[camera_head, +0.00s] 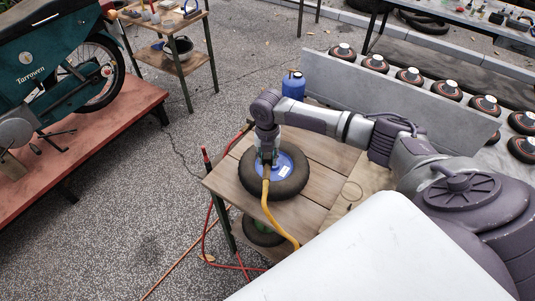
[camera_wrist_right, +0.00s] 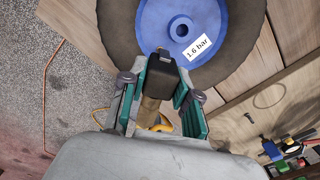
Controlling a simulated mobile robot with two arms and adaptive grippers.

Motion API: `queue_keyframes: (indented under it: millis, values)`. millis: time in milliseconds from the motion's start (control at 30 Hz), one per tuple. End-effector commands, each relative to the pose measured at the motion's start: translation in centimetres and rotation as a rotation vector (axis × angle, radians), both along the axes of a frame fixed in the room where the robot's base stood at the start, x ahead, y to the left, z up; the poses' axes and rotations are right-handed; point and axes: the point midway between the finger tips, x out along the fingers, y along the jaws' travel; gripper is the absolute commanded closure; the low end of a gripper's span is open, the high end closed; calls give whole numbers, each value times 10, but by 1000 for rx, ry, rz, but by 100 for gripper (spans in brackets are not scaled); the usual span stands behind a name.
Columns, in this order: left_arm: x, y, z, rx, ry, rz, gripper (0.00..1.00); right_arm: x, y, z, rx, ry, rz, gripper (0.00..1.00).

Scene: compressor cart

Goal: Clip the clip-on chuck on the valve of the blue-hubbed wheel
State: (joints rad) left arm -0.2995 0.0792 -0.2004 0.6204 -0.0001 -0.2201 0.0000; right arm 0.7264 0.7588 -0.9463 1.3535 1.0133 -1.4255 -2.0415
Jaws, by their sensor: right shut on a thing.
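The blue-hubbed wheel (camera_head: 291,187) lies flat on the wooden cart top (camera_head: 312,210). Its blue hub (camera_wrist_right: 231,22) carries a white "1.6 bar" label in the right wrist view. My right gripper (camera_head: 266,160) points down over the hub's left part. It is shut on the clip-on chuck (camera_wrist_right: 157,67), which has a black head and a brass-coloured body. The chuck's head overlaps the hub's near edge in the right wrist view. The valve is hidden, so I cannot tell whether the chuck touches it. My left gripper is out of view.
A yellow hose (camera_head: 268,208) runs from the gripper over the cart's front edge. A blue canister (camera_head: 293,86) stands behind the wheel. A green-hubbed wheel (camera_head: 262,232) sits on the lower shelf. Several small wheels (camera_head: 410,76) line the right. A motorbike (camera_head: 60,60) stands left.

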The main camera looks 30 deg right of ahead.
Motion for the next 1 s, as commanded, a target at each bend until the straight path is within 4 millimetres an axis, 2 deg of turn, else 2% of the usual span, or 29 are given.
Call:
queue_keyframes:
  millis: [567,1000]
  values:
    - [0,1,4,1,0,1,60,0,0,0,1,-1,0,97]
    - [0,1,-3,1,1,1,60,0,0,-10,1,-1,0,97]
